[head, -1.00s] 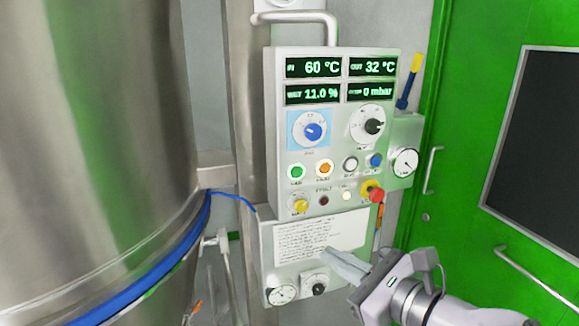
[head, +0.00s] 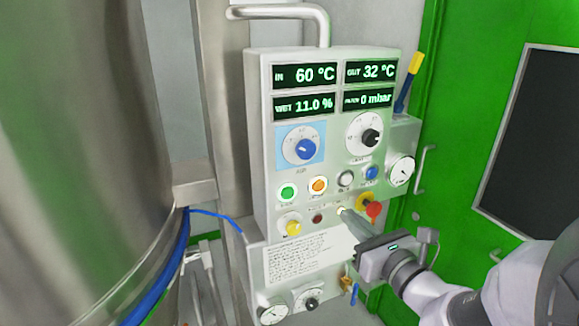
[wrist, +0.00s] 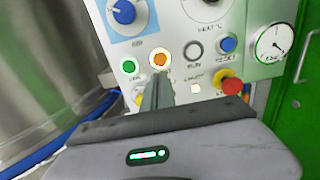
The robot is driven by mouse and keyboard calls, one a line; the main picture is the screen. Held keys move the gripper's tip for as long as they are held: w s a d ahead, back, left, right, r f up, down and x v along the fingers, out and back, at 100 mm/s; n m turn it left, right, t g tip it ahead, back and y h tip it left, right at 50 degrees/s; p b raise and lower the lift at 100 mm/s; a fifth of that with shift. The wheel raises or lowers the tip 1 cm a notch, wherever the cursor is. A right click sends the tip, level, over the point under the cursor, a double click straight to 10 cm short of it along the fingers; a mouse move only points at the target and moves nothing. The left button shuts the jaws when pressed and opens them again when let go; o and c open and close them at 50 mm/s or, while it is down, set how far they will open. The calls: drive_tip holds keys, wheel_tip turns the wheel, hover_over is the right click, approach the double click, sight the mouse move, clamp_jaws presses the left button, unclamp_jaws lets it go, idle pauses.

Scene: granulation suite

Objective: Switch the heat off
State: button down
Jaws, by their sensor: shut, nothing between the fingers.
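The control panel (head: 258,150) shows a white dial labelled HEAT (head: 366,134) with a black knob at upper right; its lower part shows at the top of the wrist view (wrist: 207,8). The exact knob setting is too small to read. The IN display (head: 305,76) reads 60 °C and the OUT display (head: 371,71) reads 32 °C. My gripper (head: 343,212) is shut and empty, its tips in front of the lower button row, below the heat dial. In the wrist view its fingers (wrist: 158,82) point up near the orange button. I cannot tell whether they touch the panel.
A blue knob (head: 303,149) is left of the heat dial. Green (head: 287,192), orange (head: 318,185), grey (head: 346,179) and blue (head: 372,173) buttons sit below. A red mushroom button (head: 374,210) is right of my fingertips. A large steel vessel (head: 80,160) stands at left.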

sight(320, 187)
drive_tip(key=p+x, duration=0.5)
drive_tip(key=x, duration=0.5)
drive_tip(key=shift+w, duration=0.25)
